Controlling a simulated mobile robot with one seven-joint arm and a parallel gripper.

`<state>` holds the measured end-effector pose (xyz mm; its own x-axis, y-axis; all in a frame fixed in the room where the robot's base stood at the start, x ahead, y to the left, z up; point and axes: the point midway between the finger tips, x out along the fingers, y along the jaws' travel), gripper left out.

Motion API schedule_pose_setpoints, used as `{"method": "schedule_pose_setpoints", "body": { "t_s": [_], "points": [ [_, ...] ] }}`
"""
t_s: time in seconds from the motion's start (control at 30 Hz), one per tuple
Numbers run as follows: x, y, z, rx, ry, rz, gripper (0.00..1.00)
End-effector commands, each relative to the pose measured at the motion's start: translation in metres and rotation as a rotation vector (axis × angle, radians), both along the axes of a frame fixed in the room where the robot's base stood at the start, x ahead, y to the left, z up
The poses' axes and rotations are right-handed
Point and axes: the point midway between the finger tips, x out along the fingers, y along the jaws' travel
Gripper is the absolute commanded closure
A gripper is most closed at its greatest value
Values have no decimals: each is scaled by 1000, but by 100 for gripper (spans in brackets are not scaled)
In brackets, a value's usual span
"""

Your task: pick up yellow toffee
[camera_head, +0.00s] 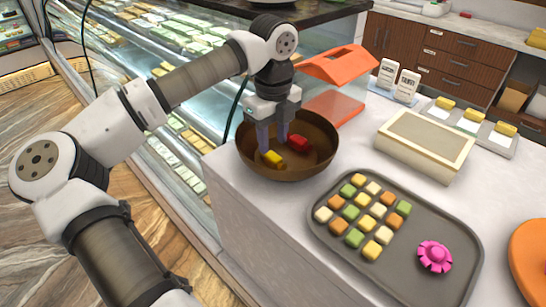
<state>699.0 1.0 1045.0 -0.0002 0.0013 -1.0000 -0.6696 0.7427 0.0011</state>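A brown bowl (322,168) stands at the left part of the counter. The yellow toffee (274,158) lies low inside it, towards the near left side. A red toffee (299,143) is in the same bowl, a little to the right and farther back. My gripper (274,148) reaches down into the bowl from above. Its two fingers are apart, with their tips at the yellow toffee. The tips seem to straddle it, but I cannot tell whether they touch it.
A grey tray (405,268) with rows of coloured sweets and a pink flower-shaped piece (434,256) is at the front right. An orange-lidded clear box (340,65) stands behind the bowl. A cream box (425,140) and white label stands (407,85) are to the right.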

Motion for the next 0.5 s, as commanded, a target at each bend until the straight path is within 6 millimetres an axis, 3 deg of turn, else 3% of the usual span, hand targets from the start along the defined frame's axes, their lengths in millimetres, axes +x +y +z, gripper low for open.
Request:
{"method": "schedule_pose_setpoints", "body": {
  "t_s": [0.5],
  "points": [
    [3,0,-52,-2,-1,0,62]
  ]
}}
